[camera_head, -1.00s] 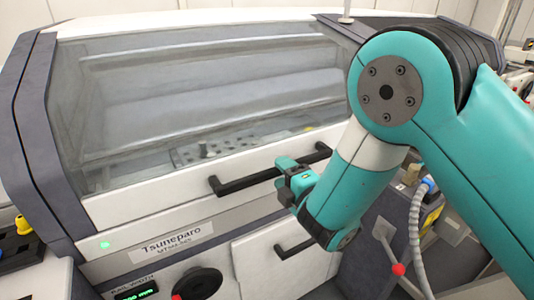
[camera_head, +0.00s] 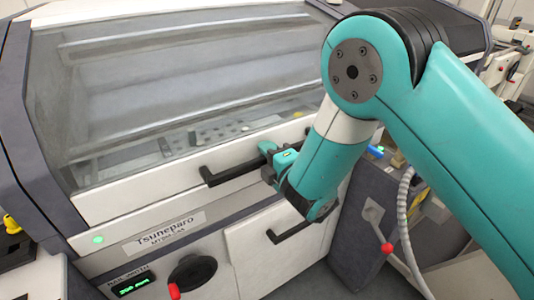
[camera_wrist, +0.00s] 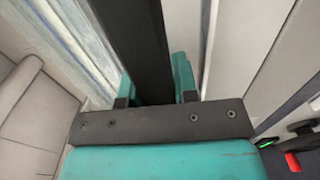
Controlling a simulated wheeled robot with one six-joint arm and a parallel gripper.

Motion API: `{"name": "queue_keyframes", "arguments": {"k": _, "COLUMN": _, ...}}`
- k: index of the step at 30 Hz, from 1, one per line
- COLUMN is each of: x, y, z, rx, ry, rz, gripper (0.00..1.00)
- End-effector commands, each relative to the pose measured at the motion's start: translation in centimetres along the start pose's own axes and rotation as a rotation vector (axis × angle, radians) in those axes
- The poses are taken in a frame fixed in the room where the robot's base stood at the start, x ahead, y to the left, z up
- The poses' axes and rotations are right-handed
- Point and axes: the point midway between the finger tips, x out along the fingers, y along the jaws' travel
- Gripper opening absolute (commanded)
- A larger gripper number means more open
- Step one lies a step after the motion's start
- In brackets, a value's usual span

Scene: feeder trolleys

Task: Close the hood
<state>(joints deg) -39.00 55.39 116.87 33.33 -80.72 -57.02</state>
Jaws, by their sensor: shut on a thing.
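The hood (camera_head: 130,195) is a clear window in a white frame on the front of the Tsuneparo machine. Its lower edge lies along the front panel, with no clear gap seen in the head view. A black bar handle (camera_head: 225,174) is fixed to its front strip. My gripper (camera_head: 270,152) is at the handle's right part. In the wrist view, the black handle bar (camera_wrist: 143,45) runs between the teal fingers of my gripper (camera_wrist: 154,88), which are shut on it.
Below the hood are the name label (camera_head: 165,231), a black knob (camera_head: 192,272) and a lower door with a black handle (camera_head: 292,231). A lever with a red ball (camera_head: 386,247) and a grey hose (camera_head: 405,230) are at the right, close to my arm.

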Motion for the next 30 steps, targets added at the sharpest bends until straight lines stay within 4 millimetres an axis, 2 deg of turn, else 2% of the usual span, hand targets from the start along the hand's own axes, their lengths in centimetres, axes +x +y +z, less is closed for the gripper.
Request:
{"name": "queue_keyframes", "arguments": {"k": 12, "x": -2.4, "y": 5.2, "z": -0.3, "rx": -0.001, "ry": 0.005, "rz": -0.093, "gripper": 0.0}}
{"name": "queue_keyframes", "arguments": {"k": 18, "x": -3.4, "y": 7.0, "z": -0.3, "rx": 0.001, "ry": 0.007, "rz": -0.134, "gripper": 0.0}}
{"name": "queue_keyframes", "arguments": {"k": 30, "x": -3.9, "y": 7.1, "z": -0.4, "rx": 0.002, "ry": 0.009, "rz": -0.153, "gripper": 0.0}}
